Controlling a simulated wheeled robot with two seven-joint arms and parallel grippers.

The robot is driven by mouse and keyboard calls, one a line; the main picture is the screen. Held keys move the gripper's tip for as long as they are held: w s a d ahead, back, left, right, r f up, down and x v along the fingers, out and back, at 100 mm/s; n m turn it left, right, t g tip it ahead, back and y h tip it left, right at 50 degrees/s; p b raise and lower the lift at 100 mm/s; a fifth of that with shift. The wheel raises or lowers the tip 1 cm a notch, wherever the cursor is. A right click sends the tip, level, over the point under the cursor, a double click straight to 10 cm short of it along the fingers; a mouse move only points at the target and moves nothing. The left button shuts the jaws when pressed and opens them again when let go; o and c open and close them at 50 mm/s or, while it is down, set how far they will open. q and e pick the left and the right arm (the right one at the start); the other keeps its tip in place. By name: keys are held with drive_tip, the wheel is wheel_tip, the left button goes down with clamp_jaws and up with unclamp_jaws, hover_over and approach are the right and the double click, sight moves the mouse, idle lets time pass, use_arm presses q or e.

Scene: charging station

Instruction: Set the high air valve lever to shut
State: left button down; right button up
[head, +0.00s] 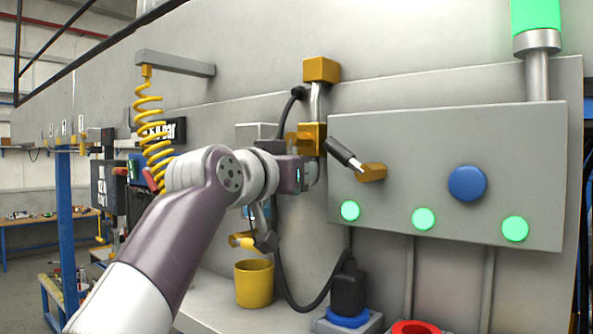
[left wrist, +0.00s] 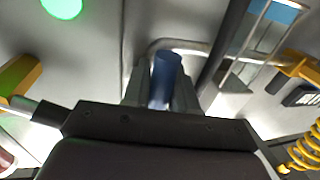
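A blue cylindrical handle (left wrist: 166,78), which looks like a valve lever's grip, stands between the fingers of my left gripper (left wrist: 165,88) in the left wrist view. The fingers lie along both its sides with no clear gap. In the head view my left gripper (head: 311,174) is at the lower end of a metal pipe with orange-yellow fittings (head: 312,138), left of the grey panel. The blue handle is hidden there behind my gripper, so its angle cannot be told. My right gripper is not in view.
A black cable hangs below my gripper beside a yellow cup (head: 254,283). A yellow coiled hose (head: 150,120) hangs at left.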

use_arm(q)
drive_tip(key=shift+w+a+r+m+t+h+b, duration=0.15)
drive_tip(key=shift+w+a+r+m+h, duration=0.2)
drive_tip(key=shift+m, duration=0.85)
drive_tip(key=shift+w+a+r+m+t+h+b, duration=0.15)
drive_tip(key=shift+a+m, duration=0.25)
drive_tip(key=shift+m, duration=0.8)
drive_tip(key=shift+w+a+r+m+t+h+b, duration=0.15)
drive_tip(key=shift+w+a+m, duration=0.2)
drive_tip(key=shift+m, duration=0.85)
drive_tip(key=c, duration=1)
unclamp_jaws()
drive_tip(key=shift+w+d+f, duration=0.15)
drive_tip(key=shift+w+f, duration=0.05)
drive_tip(key=shift+w, duration=0.25)
drive_tip(key=b+v, duration=0.7)
drive_tip(key=v, duration=0.5)
drive_tip(key=shift+s, duration=0.35)
